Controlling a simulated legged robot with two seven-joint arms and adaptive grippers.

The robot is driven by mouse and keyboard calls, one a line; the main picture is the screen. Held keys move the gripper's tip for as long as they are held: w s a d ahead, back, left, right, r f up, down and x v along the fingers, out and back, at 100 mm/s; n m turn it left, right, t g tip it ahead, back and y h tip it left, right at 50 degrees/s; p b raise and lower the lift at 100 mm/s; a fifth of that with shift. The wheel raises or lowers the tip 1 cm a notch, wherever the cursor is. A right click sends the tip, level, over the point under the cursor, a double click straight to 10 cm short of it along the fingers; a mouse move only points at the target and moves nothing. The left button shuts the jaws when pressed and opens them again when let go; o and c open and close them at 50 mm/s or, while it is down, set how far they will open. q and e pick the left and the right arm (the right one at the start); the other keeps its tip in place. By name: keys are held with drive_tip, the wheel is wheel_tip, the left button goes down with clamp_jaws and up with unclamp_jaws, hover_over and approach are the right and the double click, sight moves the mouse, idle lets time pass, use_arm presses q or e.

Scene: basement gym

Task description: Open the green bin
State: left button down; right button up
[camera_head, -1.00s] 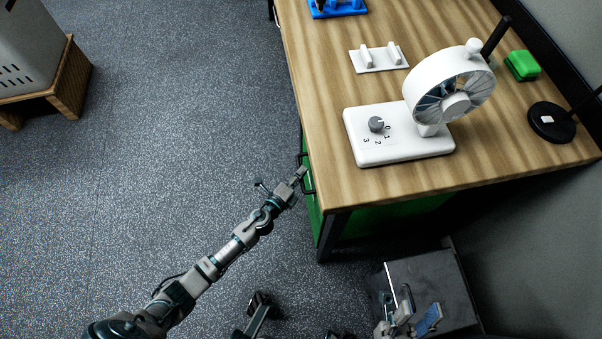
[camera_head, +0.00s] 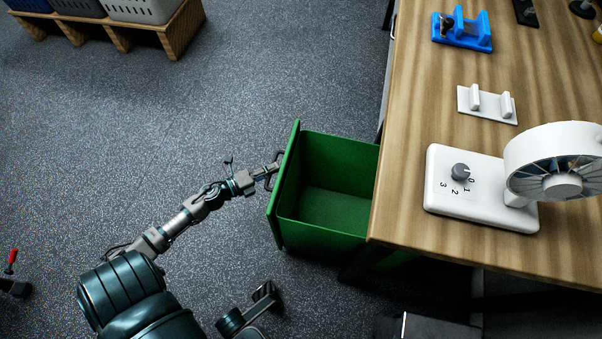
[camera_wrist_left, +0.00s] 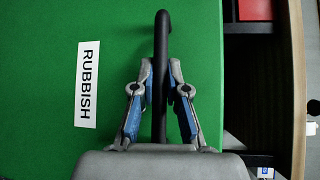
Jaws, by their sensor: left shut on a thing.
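The green bin (camera_head: 337,209) is pulled out like a drawer from under the wooden table, and its empty inside shows. Its front panel (camera_head: 285,190) faces left and has a black handle. In the left wrist view the green front (camera_wrist_left: 50,60) carries a white "RUBBISH" label (camera_wrist_left: 87,84), and the black handle (camera_wrist_left: 161,50) stands between the fingers. My left gripper (camera_head: 274,170) is shut on this handle; it also shows in the left wrist view (camera_wrist_left: 160,95).
The wooden table (camera_head: 410,150) is on the right. On it are a white fan (camera_head: 560,165), a white holder (camera_head: 487,104) and a blue stand (camera_head: 462,30). A wooden bench (camera_head: 180,30) with baskets is at the upper left.

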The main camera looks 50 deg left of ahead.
use_arm(q)
drive_tip(key=s+a, duration=0.4)
drive_tip(key=a, duration=0.1)
drive_tip(key=shift+a+f, duration=0.2)
drive_tip(key=shift+f, duration=0.15)
drive_tip(key=c, duration=1.2)
unclamp_jaws()
drive_tip(key=shift+r, duration=0.1)
drive_tip(key=v, duration=1.2)
drive_tip(key=shift+a, duration=0.15)
drive_tip(key=shift+w, duration=0.1)
